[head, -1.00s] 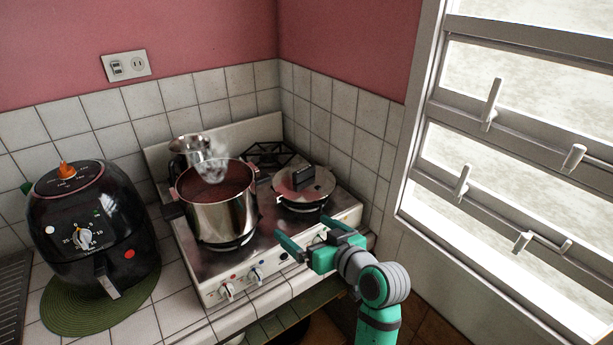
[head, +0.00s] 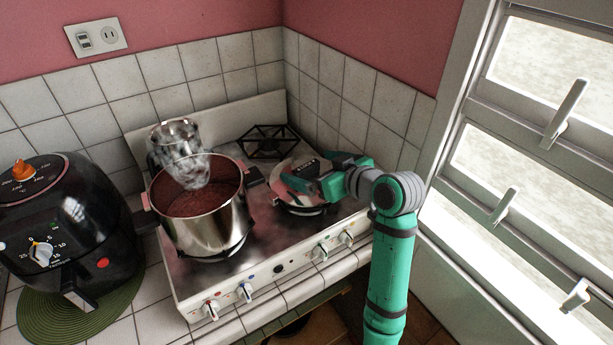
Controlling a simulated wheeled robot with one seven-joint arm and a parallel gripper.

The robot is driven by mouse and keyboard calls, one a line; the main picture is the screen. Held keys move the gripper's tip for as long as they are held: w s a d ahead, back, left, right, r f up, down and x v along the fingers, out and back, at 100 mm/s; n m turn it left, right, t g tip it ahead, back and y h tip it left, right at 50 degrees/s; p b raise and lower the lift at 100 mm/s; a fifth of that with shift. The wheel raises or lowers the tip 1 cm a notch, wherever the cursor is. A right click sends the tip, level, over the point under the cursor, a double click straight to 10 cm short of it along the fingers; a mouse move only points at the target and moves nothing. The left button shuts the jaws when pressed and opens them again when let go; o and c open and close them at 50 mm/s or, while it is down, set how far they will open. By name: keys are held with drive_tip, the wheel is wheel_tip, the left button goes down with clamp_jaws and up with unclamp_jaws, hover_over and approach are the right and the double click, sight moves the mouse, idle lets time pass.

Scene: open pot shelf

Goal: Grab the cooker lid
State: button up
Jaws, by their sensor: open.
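The cooker lid (head: 289,195) is a round metallic lid with a black upright handle (head: 305,169), on the right front part of the stove. My gripper (head: 302,176) is open over the lid, its fingers close to the handle. One finger shows at the handle's near side; the other is mostly hidden behind the handle and the gripper. I cannot tell whether either finger touches the handle.
A large steel pot (head: 203,222) with reddish contents and steam stands left of the lid on the stove (head: 262,275). A black air fryer (head: 75,235) stands at left. Tiled walls and a window (head: 540,130) bound the right.

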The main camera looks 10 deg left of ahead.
sight(303, 166)
drive_tip(key=x, duration=0.6)
drive_tip(key=shift+w+a+f, duration=0.1)
drive_tip(key=shift+a+f, duration=0.1)
drive_tip(key=shift+f, duration=0.25)
drive_tip(key=c, duration=1.9)
